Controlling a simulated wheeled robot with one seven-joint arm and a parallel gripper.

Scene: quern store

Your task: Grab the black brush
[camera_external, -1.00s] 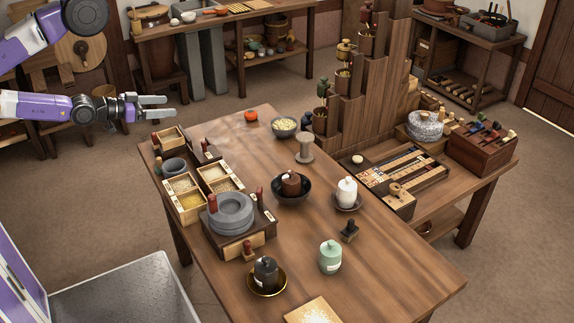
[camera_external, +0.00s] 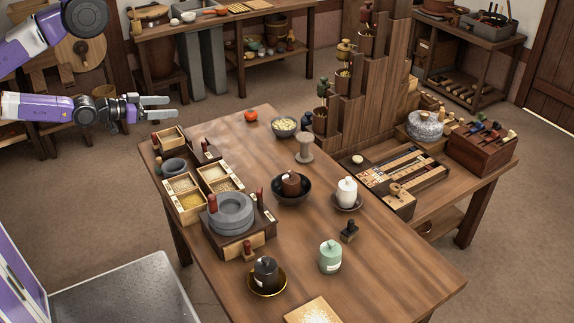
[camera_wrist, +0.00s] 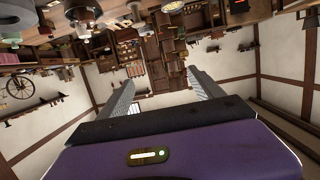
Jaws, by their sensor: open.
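A small black object with an upright handle on a dark block (camera_external: 349,231), which looks like the black brush, stands on the wooden table right of the middle. It is behind the pale green jar (camera_external: 330,257) and in front of the white jar (camera_external: 347,193). My gripper (camera_external: 167,107) is open and empty, raised at the left, beyond the table's left end and far from the brush. Its two spread fingers also show in the wrist view (camera_wrist: 161,78), with nothing between them. I cannot pick out the brush in the wrist view.
The table (camera_external: 390,275) also holds a stone quern (camera_external: 231,213), grain boxes, a dark bowl (camera_external: 291,188) and a black jar on a gold saucer (camera_external: 267,286). A tall stepped wooden stand (camera_external: 375,90) rises behind. Bare tabletop lies right of the brush.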

